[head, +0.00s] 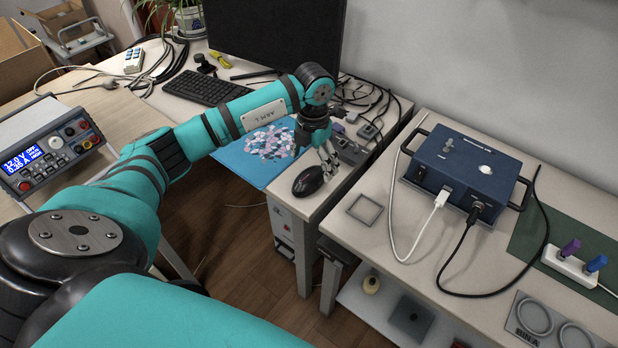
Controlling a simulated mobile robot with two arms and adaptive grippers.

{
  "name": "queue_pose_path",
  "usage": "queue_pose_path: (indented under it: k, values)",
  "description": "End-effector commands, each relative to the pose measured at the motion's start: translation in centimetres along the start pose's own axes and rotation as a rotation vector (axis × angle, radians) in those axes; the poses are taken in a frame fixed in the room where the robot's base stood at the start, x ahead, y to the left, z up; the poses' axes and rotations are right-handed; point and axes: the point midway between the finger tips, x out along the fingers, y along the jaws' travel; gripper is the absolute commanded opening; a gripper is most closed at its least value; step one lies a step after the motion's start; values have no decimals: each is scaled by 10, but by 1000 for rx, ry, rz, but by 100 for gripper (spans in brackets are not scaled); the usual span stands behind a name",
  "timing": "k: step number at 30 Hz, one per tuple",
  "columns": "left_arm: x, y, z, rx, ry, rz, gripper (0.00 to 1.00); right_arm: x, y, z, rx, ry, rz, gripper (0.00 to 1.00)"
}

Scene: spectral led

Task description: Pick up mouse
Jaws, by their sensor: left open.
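The black computer mouse (308,181) lies on the near right corner of the pale desk, beside the blue mat. My left arm reaches across from the left. Its gripper (328,168) points down just beyond the mouse and to its right. The fingers are spread and open, with nothing seen between them. In this view the fingertips are very close to the mouse; I cannot tell whether they touch it. My right gripper does not show.
A blue mat (236,155) with a patterned pad lies left of the mouse. A keyboard (206,88), a monitor (275,35) and tangled cables stand behind. A blue instrument box (462,170) sits on the right table. A gap separates the tables.

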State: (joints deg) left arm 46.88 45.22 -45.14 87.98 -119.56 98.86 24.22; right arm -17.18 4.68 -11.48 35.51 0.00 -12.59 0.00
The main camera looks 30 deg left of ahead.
Motion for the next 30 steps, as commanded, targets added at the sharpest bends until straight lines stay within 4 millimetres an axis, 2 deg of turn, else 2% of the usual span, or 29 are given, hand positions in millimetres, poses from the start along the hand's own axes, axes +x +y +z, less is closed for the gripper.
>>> queue_pose_path:
  k: [5,15,23,30]
  values:
    - [11,1,-1,0,2,1,88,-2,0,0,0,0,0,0]
    - [55,6,-7,1,1,0,88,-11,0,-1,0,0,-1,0]
    - [59,6,-6,1,0,0,88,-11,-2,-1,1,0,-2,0]
    - [58,6,-6,1,0,0,59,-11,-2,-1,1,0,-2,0]
